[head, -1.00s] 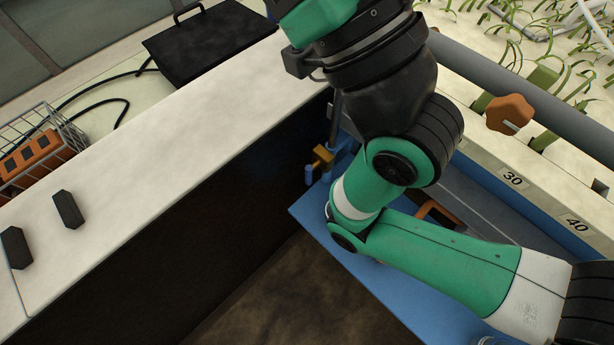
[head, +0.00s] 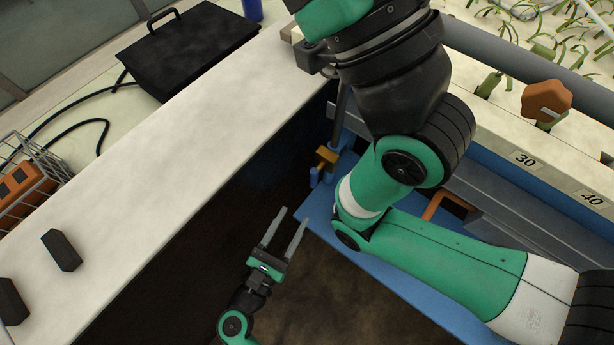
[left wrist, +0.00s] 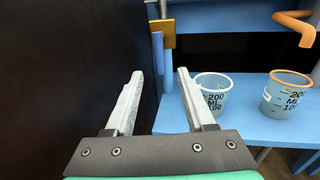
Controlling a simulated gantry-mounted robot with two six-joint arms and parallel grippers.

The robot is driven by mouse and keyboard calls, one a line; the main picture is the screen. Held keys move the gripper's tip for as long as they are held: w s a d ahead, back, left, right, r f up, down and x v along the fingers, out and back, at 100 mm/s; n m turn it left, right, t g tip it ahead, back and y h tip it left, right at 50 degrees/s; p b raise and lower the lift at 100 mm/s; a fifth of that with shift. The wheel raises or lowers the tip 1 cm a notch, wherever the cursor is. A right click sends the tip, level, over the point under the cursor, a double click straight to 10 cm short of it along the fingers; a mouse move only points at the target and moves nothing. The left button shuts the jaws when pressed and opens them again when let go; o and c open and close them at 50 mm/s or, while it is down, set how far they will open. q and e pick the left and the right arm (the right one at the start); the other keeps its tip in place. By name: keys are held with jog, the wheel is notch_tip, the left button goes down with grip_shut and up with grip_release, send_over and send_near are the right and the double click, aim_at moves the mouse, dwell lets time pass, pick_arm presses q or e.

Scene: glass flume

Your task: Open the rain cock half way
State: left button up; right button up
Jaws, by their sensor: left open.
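A brass cock body (head: 326,157) sits on a grey upright pipe by the dark wall, with a short blue lever (head: 314,177) beside it; I take this to be the rain cock. In the left wrist view the brass body (left wrist: 162,34) is ahead, and the blue lever (left wrist: 158,52) hangs down from it, roughly in line with the pipe. My left gripper (head: 294,216) is open and empty, apart from the lever and short of it. In the wrist view its fingers (left wrist: 160,74) flank the lever's line. My right gripper is out of view.
A blue shelf (left wrist: 250,115) holds a clear measuring cup (left wrist: 212,95) and an orange-rimmed cup (left wrist: 286,95) right of the fingers. An orange bent pipe (left wrist: 294,24) is above. The dark wall (left wrist: 70,80) is close on the left. An orange knob (head: 546,100) stands at upper right.

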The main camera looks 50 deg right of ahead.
aim_at(312, 181)
pick_arm(q)
jog(key=b+x, duration=0.3)
jog(key=x, duration=0.7)
jog(key=shift+b, duration=0.35)
jog(key=shift+w+d+r, duration=0.15)
jog(key=shift+w+d, duration=0.15)
jog(key=shift+d, duration=0.25)
jog(key=shift+c, duration=0.2)
grip_shut()
